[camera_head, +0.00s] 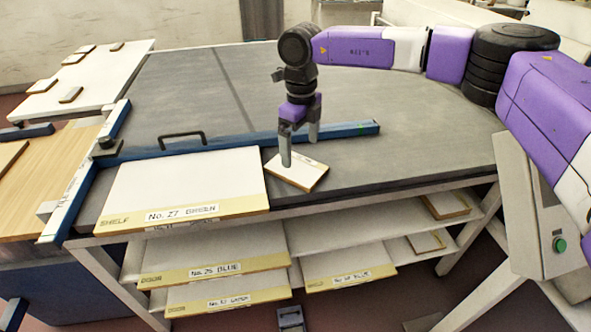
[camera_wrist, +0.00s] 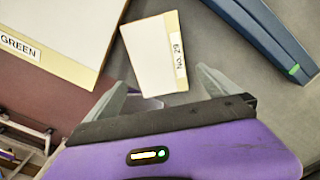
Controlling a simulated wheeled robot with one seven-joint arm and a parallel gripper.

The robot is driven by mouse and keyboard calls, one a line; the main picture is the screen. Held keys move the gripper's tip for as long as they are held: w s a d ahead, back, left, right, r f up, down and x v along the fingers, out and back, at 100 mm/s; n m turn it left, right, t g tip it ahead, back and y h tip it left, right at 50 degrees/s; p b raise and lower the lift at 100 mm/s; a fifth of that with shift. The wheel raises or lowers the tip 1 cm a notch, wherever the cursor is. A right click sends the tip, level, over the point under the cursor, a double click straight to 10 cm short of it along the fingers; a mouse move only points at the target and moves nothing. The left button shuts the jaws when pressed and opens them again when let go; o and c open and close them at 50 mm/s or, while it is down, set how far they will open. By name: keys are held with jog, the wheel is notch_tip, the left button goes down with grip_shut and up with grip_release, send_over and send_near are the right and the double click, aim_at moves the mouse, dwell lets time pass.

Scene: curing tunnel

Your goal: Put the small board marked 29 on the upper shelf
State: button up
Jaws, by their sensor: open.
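The small board marked No. 29 (camera_head: 297,172) lies flat near the front edge of the grey tabletop, right of the large board. In the wrist view the small board (camera_wrist: 152,58) shows its label "No. 29" on a pale yellow edge strip. My gripper (camera_head: 299,158) points down above the board, its fingers apart. In the wrist view the open fingers (camera_wrist: 165,85) sit at the near end of the board, with nothing between them that I can see held. Below the tabletop, the upper shelf (camera_head: 340,237) carries boards; a lower shelf lies under it.
A large board labelled No. 27 GREEN (camera_head: 183,185) lies left of the small board. A blue bar (camera_head: 340,132) lies behind it. Boards marked BLUE (camera_head: 215,252) and others (camera_head: 348,265) stick out from the shelves. A control box with a green button (camera_head: 559,244) stands at right.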

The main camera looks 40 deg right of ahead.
aim_at(300, 169)
notch_tip(300, 169, down, 7)
jog(key=shift+r+p, duration=0.15)
jog(key=shift+p, duration=0.5)
jog(key=c, duration=1.3)
notch_tip(300, 169, up, 20)
jog(key=shift+r+b, duration=0.1)
jog(key=shift+b, duration=0.9)
